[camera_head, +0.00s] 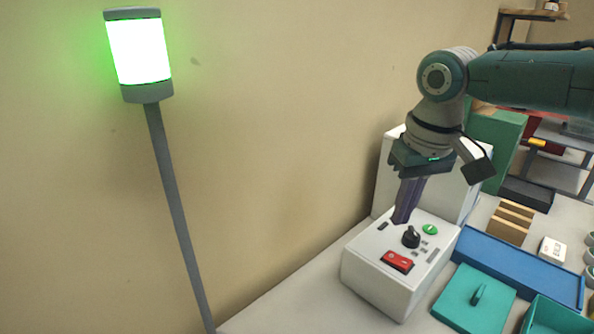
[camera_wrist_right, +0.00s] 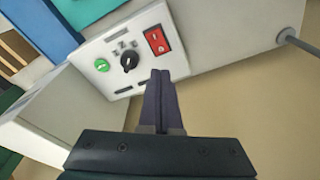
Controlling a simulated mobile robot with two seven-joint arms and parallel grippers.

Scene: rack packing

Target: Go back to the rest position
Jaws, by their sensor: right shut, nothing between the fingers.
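My right gripper (camera_head: 402,216) is shut and empty, fingers pointing down above the left part of a white control box (camera_head: 372,285). In the right wrist view its closed fingers (camera_wrist_right: 160,76) point at the edge of the box's top panel (camera_wrist_right: 134,88). The panel carries a black knob (camera_head: 411,237), a green button (camera_head: 429,229) and a red switch (camera_head: 398,261). I cannot tell whether the fingertips touch the box. A lamp on a grey pole (camera_head: 139,52) glows green at the left. My left gripper is not in view.
A blue tray (camera_head: 520,270), a teal lid with a handle (camera_head: 475,298) and a teal bin (camera_head: 556,318) lie right of the box. Brown blocks (camera_head: 510,222) and a small white box (camera_head: 552,250) stand behind. The wall (camera_head: 270,140) is close on the left.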

